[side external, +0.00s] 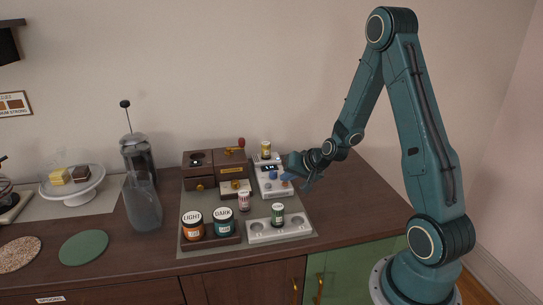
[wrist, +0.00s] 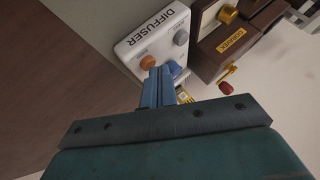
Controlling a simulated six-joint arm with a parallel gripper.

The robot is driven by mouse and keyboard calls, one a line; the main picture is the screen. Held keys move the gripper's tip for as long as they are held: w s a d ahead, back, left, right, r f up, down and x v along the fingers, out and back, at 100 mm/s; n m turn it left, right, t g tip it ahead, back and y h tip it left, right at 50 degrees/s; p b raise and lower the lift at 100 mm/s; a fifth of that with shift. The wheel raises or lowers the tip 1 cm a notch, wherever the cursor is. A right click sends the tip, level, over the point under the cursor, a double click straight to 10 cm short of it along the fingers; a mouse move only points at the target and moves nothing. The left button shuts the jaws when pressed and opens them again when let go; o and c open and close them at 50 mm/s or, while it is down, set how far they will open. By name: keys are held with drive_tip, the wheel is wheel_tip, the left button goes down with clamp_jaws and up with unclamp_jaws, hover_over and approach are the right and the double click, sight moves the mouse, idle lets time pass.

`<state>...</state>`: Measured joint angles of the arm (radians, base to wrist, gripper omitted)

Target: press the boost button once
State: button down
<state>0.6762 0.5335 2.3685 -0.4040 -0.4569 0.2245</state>
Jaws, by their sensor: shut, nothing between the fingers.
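The white diffuser unit (side external: 268,187) stands at the right of the grey mat; in the wrist view its face (wrist: 135,45) reads DIFFUSER. That face carries an orange round button (wrist: 148,62), a grey knob (wrist: 181,38) and a blue part (wrist: 175,68) partly hidden behind my fingers. I cannot read which one is marked boost. My gripper (wrist: 160,73) is shut and empty, its fingertips over the unit's near end beside the orange button. In the side view my gripper (side external: 305,181) is at the unit's right side. I cannot tell whether it touches.
Brown wooden boxes (side external: 230,160) stand left of the unit. A yellow-labelled jar (side external: 265,149) stands behind. The counter's right end (side external: 350,205) is clear.

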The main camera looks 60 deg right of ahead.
sight(288, 187)
drive_tip(key=shift+f, duration=0.15)
idle(0.6)
drive_tip(key=shift+r, duration=0.85)
drive_tip(key=shift+r, duration=2.5)
